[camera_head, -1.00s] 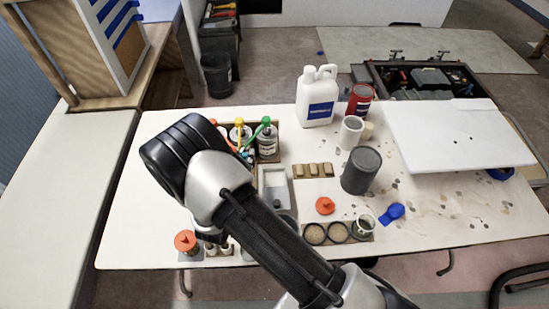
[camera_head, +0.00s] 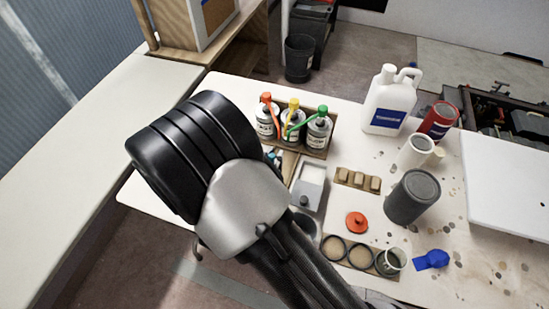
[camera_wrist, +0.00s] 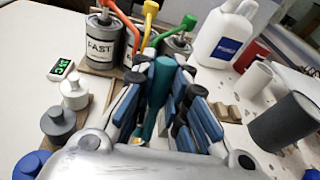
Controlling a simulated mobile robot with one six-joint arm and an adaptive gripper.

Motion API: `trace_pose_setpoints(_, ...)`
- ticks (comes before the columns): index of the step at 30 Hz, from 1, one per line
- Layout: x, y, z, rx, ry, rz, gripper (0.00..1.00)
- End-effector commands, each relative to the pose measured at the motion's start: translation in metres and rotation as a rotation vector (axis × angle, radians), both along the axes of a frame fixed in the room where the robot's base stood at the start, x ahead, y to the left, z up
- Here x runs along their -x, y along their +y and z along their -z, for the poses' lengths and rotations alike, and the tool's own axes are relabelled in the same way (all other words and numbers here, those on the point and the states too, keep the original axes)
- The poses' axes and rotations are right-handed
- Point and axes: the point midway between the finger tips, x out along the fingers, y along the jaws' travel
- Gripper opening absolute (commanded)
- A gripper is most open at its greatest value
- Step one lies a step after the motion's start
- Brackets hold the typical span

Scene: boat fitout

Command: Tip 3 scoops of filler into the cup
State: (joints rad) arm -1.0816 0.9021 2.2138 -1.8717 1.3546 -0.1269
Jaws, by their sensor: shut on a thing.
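My gripper (camera_wrist: 165,108) is shut on a teal-handled tool (camera_wrist: 160,80) between its blue-padded fingers. The tool's far end is hidden, so I cannot tell whether it carries filler. In the head view my own arm hides most of the gripper. A small cup with a dark inside (camera_head: 393,262) sits at the right end of a wooden holder, beside two round pots with tan contents (camera_head: 333,248). Which cup is the task's is unclear.
Pump bottles with red, yellow and green tops (camera_head: 293,120) stand in a wooden rack behind the gripper. A white jug (camera_head: 389,103), a red can (camera_head: 438,120) and a dark grey cylinder (camera_head: 411,198) stand to the right. An orange lid (camera_head: 357,222) lies near the pots.

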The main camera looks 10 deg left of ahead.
Motion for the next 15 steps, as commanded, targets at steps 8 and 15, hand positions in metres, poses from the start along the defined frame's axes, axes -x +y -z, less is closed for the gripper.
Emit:
trace_pose_setpoints(8, -0.0054, 0.0054, -0.0017, 0.076, 0.067, 0.0, 0.0)
trace_pose_setpoints(15, -0.0097, 0.01, -0.0004, 0.143, 0.129, 0.002, 0.0)
